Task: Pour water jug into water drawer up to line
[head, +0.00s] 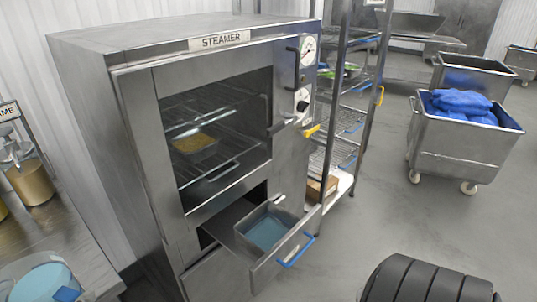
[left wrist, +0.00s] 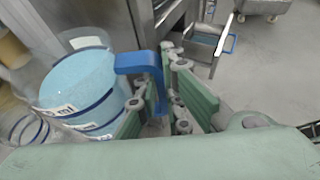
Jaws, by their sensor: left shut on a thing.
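The clear water jug (left wrist: 75,90) holds light-blue water and has dark blue rings, ml markings and a blue handle (left wrist: 140,62). It also shows in the head view at the lower left corner (head: 40,278), partly cut off. My left gripper (left wrist: 160,92) is shut on the blue handle; in the left wrist view the jug looks close to upright. The water drawer (head: 262,274) is pulled out below the steamer, with a blue handle and bluish water in its basin (head: 267,229). The drawer also shows in the left wrist view (left wrist: 205,50), apart from the jug. My right gripper is out of view.
The steamer (head: 85,70) has an open chamber with wire racks and a pan of yellowish food (head: 194,143). A wire shelf rack (head: 345,105) stands on its right. A metal cart (head: 455,150) with blue bags stands farther right.

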